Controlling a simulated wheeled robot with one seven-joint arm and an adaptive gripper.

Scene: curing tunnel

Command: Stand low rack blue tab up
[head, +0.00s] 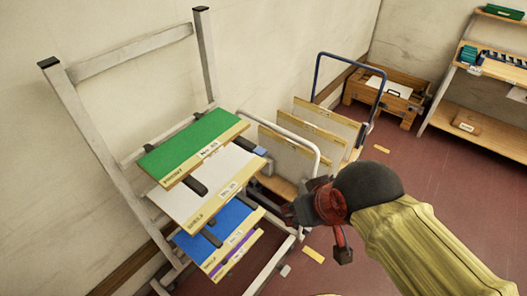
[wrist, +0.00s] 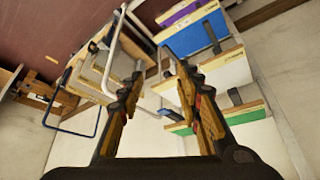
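A tall grey rack (head: 90,130) stands at the left in the head view and holds painted boards on arms. From top to bottom these are a green board (head: 190,142), a white board (head: 205,188), a blue board (head: 215,225) and a purple-striped board (head: 238,256). A small blue piece (head: 260,151) shows beside the white board; whether it is a tab I cannot tell. My gripper (head: 318,215) is right of the boards, apart from them. In the wrist view its fingers (wrist: 160,78) are spread and empty, with the blue board (wrist: 192,38) beyond them.
A cart with a blue handle (head: 318,75) and upright panels (head: 322,122) stands behind my gripper. A wooden crate (head: 358,92) and a shelf unit (head: 490,140) stand at the back right. Yellow pieces (head: 314,256) lie on the red floor, which is mostly clear at right.

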